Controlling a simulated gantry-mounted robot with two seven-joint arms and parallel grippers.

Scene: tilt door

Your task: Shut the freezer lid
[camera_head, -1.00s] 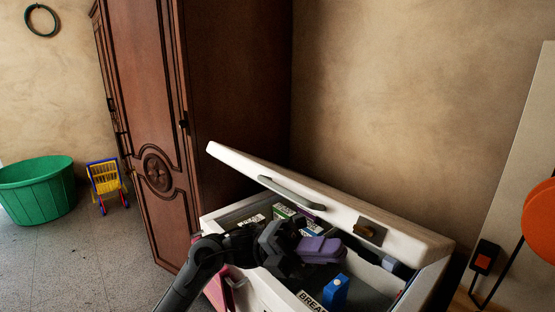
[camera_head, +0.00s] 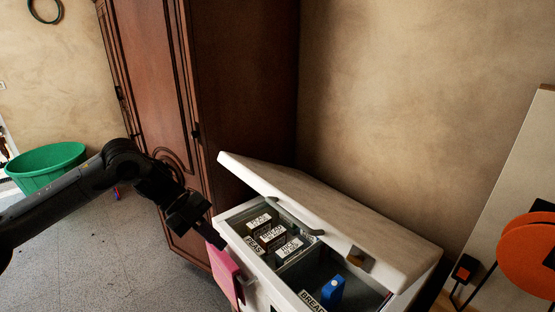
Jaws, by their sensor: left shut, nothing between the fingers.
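The white chest freezer (camera_head: 262,285) stands at the lower middle of the head view. Its white lid (camera_head: 330,212) is partly open, tilted up over the rear of the box, with a brown latch piece (camera_head: 357,258) on its front edge. The front opening shows the inside. My left gripper (camera_head: 211,236) is shut and empty, at the freezer's front left corner, to the left of the lid and apart from it. Whether it touches the freezer rim is unclear. My right gripper is out of view.
Labelled boxes (camera_head: 271,234) and a blue carton (camera_head: 333,291) lie inside the freezer. A pink cloth (camera_head: 222,270) hangs at its front left. A wooden wardrobe (camera_head: 245,90) stands behind. An orange reel (camera_head: 530,253) is at right, a green tub (camera_head: 45,170) at left.

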